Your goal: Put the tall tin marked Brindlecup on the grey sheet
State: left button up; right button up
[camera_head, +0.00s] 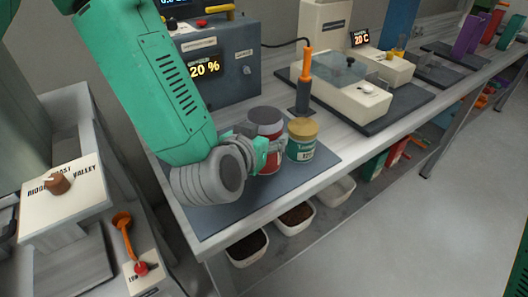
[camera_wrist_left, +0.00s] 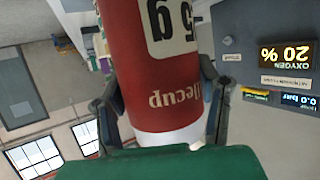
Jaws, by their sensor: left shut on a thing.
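The tall red tin with a grey lid (camera_head: 265,121) stands upright in the head view. In the left wrist view the tin (camera_wrist_left: 160,62) fills the middle, with "llecup" and "5 g" readable upside down. My left gripper (camera_head: 264,152) is shut on it, with a finger on either side in the wrist view (camera_wrist_left: 160,112). The grey sheet (camera_head: 215,217) lies on the near end of the bench. The tin is over the sheet; I cannot tell whether its base touches. My left arm hides part of the sheet. My right gripper is not in view.
A green tin with a gold lid (camera_head: 302,141) stands close to the right of the red tin. A grey box with a 20 % display (camera_head: 225,68) stands behind. An orange-handled tool (camera_head: 305,78) stands farther right. White bins (camera_head: 297,219) sit below the bench edge.

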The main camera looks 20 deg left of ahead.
pick_arm(q)
notch_tip(320, 180, down, 4)
jog(key=shift+a+r+b, duration=0.1)
jog(key=shift+r+b, duration=0.15)
jog(key=shift+b, duration=0.1)
jog(key=shift+f, duration=0.35)
jog(key=shift+d, duration=0.3)
jog(key=shift+f, duration=0.1)
jog(key=o, duration=1)
jog(key=shift+a+f, duration=0.1)
jog(key=shift+a, duration=0.1)
